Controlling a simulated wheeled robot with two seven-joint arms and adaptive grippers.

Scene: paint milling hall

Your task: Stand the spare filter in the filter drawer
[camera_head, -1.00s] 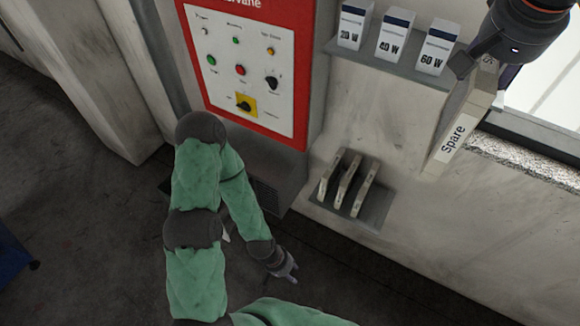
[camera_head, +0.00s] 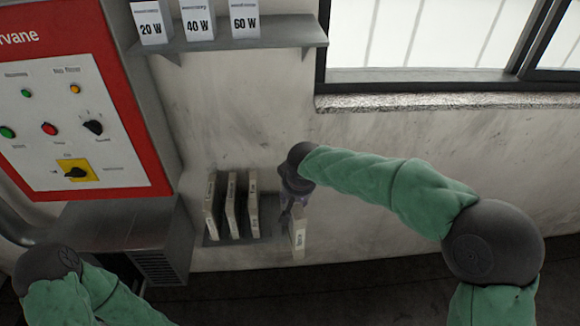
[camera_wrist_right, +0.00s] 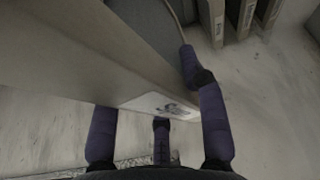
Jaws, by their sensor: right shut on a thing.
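The spare filter (camera_head: 298,236) is a thin pale slab held upright just right of the filter drawer in the head view. In the right wrist view the spare filter (camera_wrist_right: 95,60) is large and close, with part of a label showing. My right gripper (camera_head: 290,207) is shut on its upper part; dark purple fingers (camera_wrist_right: 160,115) lie around it in the wrist view. The filter drawer (camera_head: 267,224) is a grey wall tray with three upright filters (camera_head: 232,206). The spare filter appears beside the drawer; its lower end seems clear of it. My left gripper is out of view.
A shelf (camera_head: 285,32) with boxes marked 20 W, 40 W and 60 W is above the drawer. A red-framed control panel (camera_head: 75,110) stands left of it. A window sill (camera_head: 440,101) runs at upper right. The wall right of the drawer is bare.

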